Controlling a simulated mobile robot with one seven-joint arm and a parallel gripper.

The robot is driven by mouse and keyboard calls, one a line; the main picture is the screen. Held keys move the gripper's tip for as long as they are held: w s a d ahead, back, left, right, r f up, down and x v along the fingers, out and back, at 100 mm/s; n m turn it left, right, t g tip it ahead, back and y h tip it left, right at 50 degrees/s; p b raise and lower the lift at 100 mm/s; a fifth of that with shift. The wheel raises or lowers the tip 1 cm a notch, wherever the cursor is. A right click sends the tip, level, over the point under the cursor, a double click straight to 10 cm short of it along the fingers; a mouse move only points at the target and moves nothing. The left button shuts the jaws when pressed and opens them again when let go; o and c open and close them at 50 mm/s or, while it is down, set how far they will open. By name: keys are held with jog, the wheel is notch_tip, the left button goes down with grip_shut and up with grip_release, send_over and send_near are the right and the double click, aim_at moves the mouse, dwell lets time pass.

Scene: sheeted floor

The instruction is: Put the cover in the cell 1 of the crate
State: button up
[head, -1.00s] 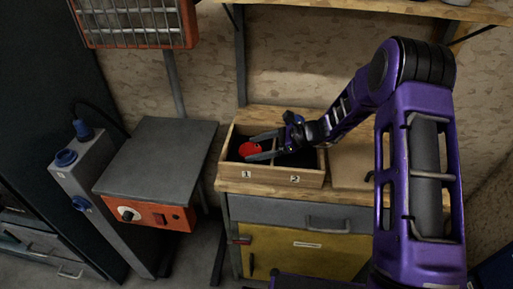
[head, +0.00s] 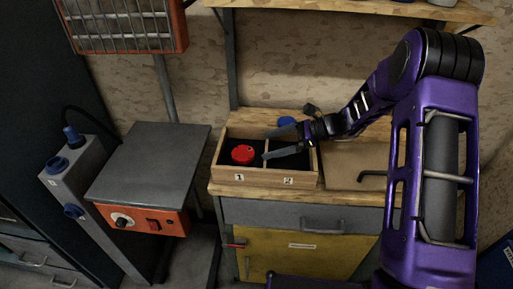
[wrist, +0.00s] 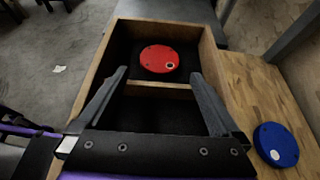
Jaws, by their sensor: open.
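The wooden crate (head: 262,181) stands on the bench with its two dark cells marked 1 and 2. A red round cover (head: 243,154) lies in cell 1, the left cell; in the wrist view the red cover (wrist: 159,58) shows whole in the far cell, beyond the divider (wrist: 158,91). My gripper (head: 267,145) is open and empty above the crate, mostly over cell 2, its fingertips pointing toward cell 1. The fingers stand apart from the red cover. A blue round cover (wrist: 276,145) lies on the bench outside the crate; the head view shows part of it (head: 287,121) behind the crate.
The bench top (head: 228,188) carries the crate, with a flat brown board (head: 346,172) to its right. A grey-topped hot plate unit (head: 152,165) stands to the left. A shelf (head: 345,10) hangs above.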

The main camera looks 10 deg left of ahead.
jog(key=shift+v, duration=2.15)
